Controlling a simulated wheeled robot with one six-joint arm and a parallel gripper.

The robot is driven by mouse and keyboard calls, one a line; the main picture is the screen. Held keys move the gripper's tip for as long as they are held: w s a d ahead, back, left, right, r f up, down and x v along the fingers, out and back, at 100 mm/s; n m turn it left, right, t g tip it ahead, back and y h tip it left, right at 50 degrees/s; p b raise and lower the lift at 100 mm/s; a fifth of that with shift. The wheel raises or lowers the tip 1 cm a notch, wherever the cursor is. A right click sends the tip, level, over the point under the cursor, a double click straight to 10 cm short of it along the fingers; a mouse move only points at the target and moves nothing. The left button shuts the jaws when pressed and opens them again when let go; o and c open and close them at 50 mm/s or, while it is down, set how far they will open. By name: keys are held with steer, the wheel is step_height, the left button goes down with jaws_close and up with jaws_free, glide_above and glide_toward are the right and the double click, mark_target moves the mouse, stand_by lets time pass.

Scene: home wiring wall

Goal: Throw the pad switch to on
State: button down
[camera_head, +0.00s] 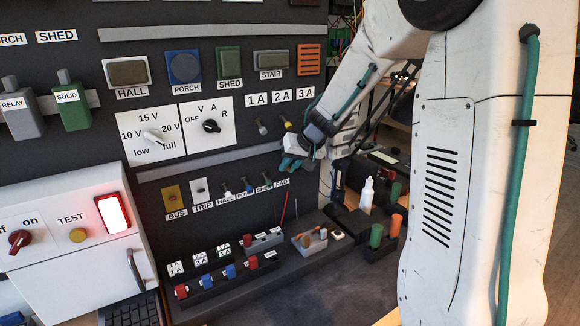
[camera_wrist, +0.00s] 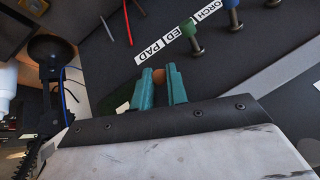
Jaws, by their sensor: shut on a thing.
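My gripper (camera_head: 290,163) is at the right end of the row of lever switches on the dark wall panel, just above the PAD label (camera_head: 281,183). In the wrist view its two teal fingers (camera_wrist: 160,86) are closed around the brown-orange tip of the pad switch (camera_wrist: 159,75). The PAD label (camera_wrist: 149,51) lies just beyond the fingertips there. The rest of the pad lever is hidden by the fingers, so I cannot tell which way it is set. In the head view the gripper covers the pad switch.
The green shed lever (camera_wrist: 189,27) and the blue porch lever (camera_wrist: 233,14) stand close beside my gripper. A grey rail (camera_head: 205,160) runs above the row. Below, a bench holds a white bottle (camera_head: 366,194), fuse blocks and a tool tray (camera_head: 318,239).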

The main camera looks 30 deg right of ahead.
stand_by(0.4)
steer(key=c, duration=1.7)
jaws_free()
steer(key=v, duration=0.8)
steer(key=shift+f, duration=0.1)
